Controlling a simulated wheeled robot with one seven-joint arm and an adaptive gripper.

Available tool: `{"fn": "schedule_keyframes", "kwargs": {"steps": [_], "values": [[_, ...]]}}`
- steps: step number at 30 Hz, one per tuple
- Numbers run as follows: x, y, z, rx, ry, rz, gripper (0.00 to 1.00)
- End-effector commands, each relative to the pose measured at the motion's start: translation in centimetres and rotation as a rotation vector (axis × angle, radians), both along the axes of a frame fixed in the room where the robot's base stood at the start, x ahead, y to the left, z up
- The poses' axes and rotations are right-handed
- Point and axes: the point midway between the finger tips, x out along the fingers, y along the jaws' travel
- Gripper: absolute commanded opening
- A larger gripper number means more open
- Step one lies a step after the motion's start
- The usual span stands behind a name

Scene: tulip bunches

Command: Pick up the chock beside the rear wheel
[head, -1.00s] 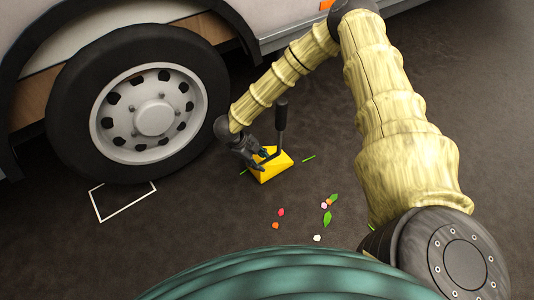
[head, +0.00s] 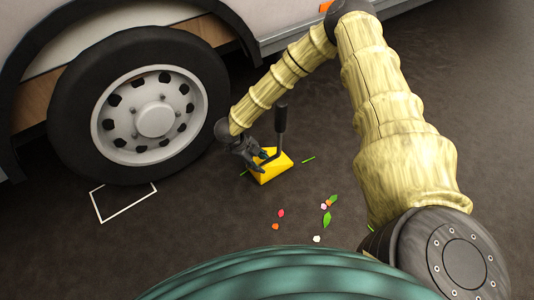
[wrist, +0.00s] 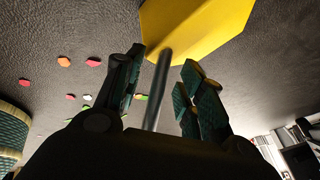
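The yellow chock (head: 272,172) sits on the dark ground to the right of the wheel (head: 155,118), apart from the tyre. Its dark handle (head: 281,126) stands up from it. My gripper (head: 264,158) is low, at the chock's near left side by the handle. In the wrist view the chock (wrist: 195,28) is at the top, and a dark handle bar (wrist: 157,90) runs between the two fingers of my gripper (wrist: 163,60). The fingers are apart, with a gap visible right of the bar. Contact on the left side is unclear.
A white outlined rectangle (head: 124,201) is on the ground below the wheel. The ground at the right is clear.

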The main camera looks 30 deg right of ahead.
Motion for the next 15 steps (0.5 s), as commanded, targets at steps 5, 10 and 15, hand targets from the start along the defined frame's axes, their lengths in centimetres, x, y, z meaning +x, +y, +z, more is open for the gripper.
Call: {"fn": "schedule_keyframes", "kwargs": {"steps": [5,10,15], "values": [[0.01,0.01,-0.06,0.0,0.0,0.0,0.39],[0.02,0.01,-0.13,0.0,-0.001,0.0,0.39],[0.02,0.01,-0.13,0.0,-0.001,0.0,0.32]]}}
